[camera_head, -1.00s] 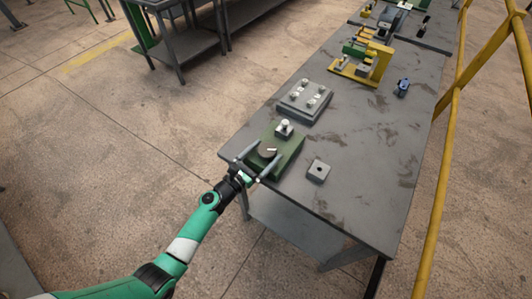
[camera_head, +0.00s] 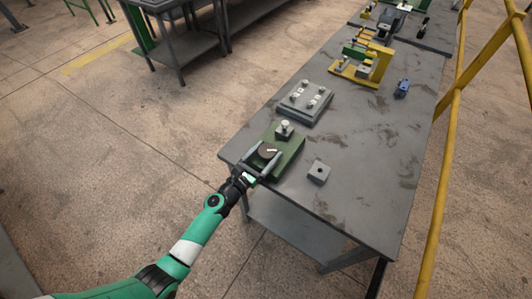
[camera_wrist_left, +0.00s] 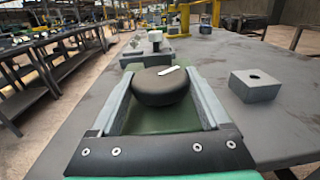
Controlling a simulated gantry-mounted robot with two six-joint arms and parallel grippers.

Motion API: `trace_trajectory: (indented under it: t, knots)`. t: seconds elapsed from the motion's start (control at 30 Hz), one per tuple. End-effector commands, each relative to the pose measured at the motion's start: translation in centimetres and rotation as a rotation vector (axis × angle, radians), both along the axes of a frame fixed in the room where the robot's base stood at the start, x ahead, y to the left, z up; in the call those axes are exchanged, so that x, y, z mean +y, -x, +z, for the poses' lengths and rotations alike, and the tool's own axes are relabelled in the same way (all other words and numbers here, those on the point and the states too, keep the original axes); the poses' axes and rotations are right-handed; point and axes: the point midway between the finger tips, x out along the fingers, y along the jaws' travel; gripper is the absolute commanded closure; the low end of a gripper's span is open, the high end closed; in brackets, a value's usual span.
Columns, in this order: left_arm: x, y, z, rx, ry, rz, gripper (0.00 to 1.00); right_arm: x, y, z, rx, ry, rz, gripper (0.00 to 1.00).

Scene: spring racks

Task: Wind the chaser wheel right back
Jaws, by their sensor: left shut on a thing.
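The chaser wheel (camera_head: 268,151) is a dark round disc with a white mark on its top, sitting on a green base (camera_head: 290,157) at the near left corner of the table. It also shows large in the left wrist view (camera_wrist_left: 161,86). My left gripper (camera_head: 265,155) is shut on the wheel, with one finger along each side of it. The white mark points to the right and slightly up in the wrist view. A pale knob on a post (camera_head: 284,128) stands on the far part of the base. My right gripper is not in view.
A grey block with a hole (camera_head: 319,172) lies right of the base. A grey plate with several pegs (camera_head: 304,101) is behind it. A yellow fixture (camera_head: 366,68) and a small blue part (camera_head: 402,86) are farther back. The table's right middle is clear.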

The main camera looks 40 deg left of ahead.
Motion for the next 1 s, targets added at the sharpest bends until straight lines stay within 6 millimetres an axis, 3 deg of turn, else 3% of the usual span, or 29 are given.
trace_trajectory:
  t: [0.4, 0.77, 0.8, 0.9, 1.0]
  knots:
    - [-0.4, -0.1, -0.2, -0.001, -0.001, 0.325, 0.75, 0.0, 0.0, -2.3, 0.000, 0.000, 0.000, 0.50]
    - [-0.2, 0.0, 0.0, 0.000, 0.000, 0.358, 0.75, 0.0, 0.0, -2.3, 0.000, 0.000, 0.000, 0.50]
    - [-0.2, 0.0, 0.0, 0.000, 0.000, 0.358, 0.18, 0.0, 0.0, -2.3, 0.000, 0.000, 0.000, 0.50]
    - [-0.2, 0.0, 0.0, 0.000, 0.000, 0.358, 0.00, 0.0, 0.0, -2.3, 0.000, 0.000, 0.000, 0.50]
    - [-0.2, 0.0, 0.0, 0.000, 0.000, 0.358, 0.00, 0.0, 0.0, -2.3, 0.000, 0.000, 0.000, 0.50]
